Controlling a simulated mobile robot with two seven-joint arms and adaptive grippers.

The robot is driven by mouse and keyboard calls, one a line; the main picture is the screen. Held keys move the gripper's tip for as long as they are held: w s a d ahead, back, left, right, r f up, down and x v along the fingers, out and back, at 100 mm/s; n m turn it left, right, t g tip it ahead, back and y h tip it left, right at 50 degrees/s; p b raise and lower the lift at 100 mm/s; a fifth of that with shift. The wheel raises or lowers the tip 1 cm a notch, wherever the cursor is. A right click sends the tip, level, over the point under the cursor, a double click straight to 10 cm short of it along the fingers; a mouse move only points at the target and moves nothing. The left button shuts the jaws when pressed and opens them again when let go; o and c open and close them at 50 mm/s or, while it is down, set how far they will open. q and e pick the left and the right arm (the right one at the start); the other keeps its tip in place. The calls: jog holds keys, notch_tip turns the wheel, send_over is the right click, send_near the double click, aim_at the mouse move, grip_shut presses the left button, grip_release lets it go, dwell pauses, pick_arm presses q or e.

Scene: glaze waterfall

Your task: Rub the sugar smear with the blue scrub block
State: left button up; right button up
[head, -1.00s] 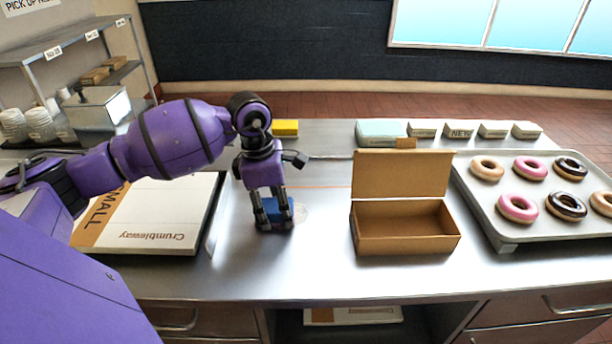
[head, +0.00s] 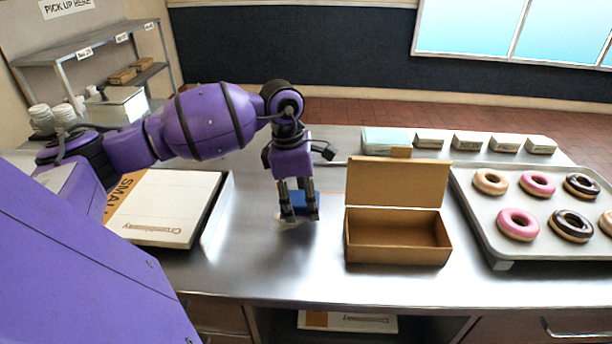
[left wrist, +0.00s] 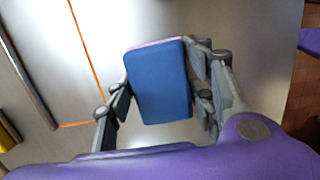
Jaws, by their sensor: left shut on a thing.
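The blue scrub block (head: 300,201) is between the fingers of my left gripper (head: 299,211), low at the steel counter; I cannot tell if it touches. In the left wrist view the block (left wrist: 158,82) shows its broad blue face, with a pinkish strip along one edge, and my left gripper's (left wrist: 160,95) fingers are on both its sides. A faint whitish sugar smear (head: 284,222) shows at the left and front of the fingers; the rest is hidden by the gripper and block. My right gripper is out of view.
An open brown box (head: 398,254) stands close to the right of the gripper. A donut tray (head: 481,220) lies farther right. A flat white carton (head: 165,205) is at left, under my arm. Small packages (head: 467,141) line the back. The counter's front strip (head: 300,275) is clear.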

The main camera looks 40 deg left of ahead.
aim_at(305, 198)
pick_arm(q)
jog(key=shift+w+d+r+p, duration=0.1)
jog(key=shift+r+p, duration=0.65)
jog(key=shift+r, duration=1.65)
jog(key=shift+f, duration=0.1)
